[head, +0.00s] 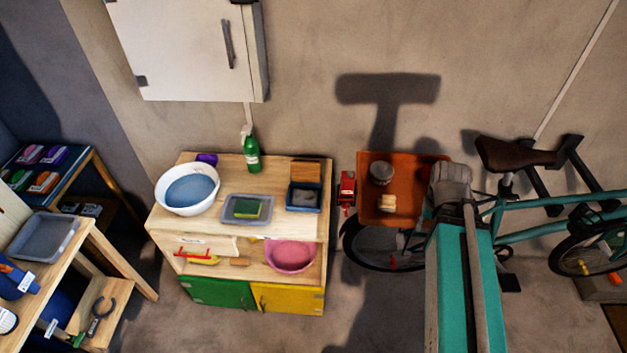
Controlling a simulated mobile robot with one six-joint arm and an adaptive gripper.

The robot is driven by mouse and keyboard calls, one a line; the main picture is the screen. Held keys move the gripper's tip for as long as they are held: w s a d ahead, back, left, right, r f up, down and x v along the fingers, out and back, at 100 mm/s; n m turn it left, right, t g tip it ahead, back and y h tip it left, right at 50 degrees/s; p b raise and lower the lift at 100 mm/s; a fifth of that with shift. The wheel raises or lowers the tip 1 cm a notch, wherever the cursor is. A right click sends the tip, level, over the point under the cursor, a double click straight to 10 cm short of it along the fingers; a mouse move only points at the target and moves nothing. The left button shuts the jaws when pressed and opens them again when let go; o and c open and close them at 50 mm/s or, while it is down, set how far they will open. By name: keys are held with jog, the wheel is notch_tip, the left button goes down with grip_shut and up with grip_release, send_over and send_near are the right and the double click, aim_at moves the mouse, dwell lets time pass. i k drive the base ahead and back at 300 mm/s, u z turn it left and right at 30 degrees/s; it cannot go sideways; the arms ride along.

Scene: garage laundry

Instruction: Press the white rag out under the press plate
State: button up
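A small dark blue box (304,208) stands at the right end of the wooden laundry counter (270,222). A brown wooden plate (306,171) is raised at its back edge, and looks like the press plate. A greyish lump (303,197) lies inside the box; I cannot tell whether it is the white rag. No other clear white rag shows.
On the counter are a white basin of blue water (190,190), a grey tray with a green and yellow sponge (246,208) and a green bottle (252,153). A pink basin (290,256) sits below. A bicycle (550,225) stands right.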

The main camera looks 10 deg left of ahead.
aim_at(308, 170)
jog(key=i, duration=1.05)
jog(key=u, duration=1.3)
